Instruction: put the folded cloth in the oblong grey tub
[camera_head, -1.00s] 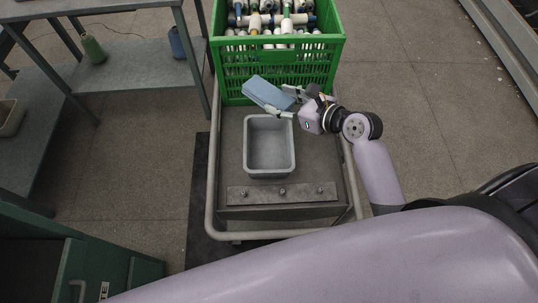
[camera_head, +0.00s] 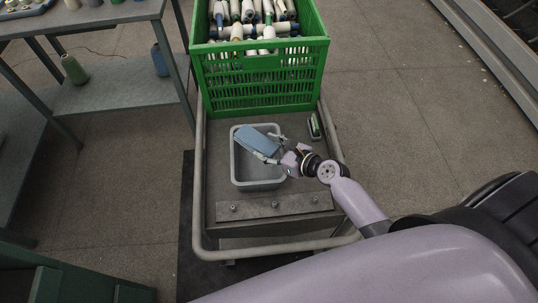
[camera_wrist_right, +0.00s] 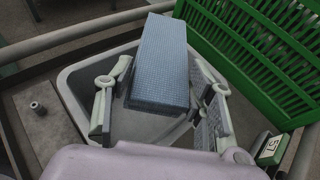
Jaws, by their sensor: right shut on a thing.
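The folded cloth (camera_head: 257,140) is a blue, flat oblong block. My right gripper (camera_head: 276,149) is shut on its near end, and the cloth lies between the two fingers in the right wrist view (camera_wrist_right: 158,65). The oblong grey tub (camera_head: 257,184) stands on the cart; its rim also shows in the right wrist view (camera_wrist_right: 72,92). The cloth is over the tub's opening, tilted, with its far end toward the tub's back left. I cannot tell whether it touches the tub. My left gripper is not in view.
A green crate (camera_head: 262,82) full of yarn cones stands behind. A metal table stands at left.

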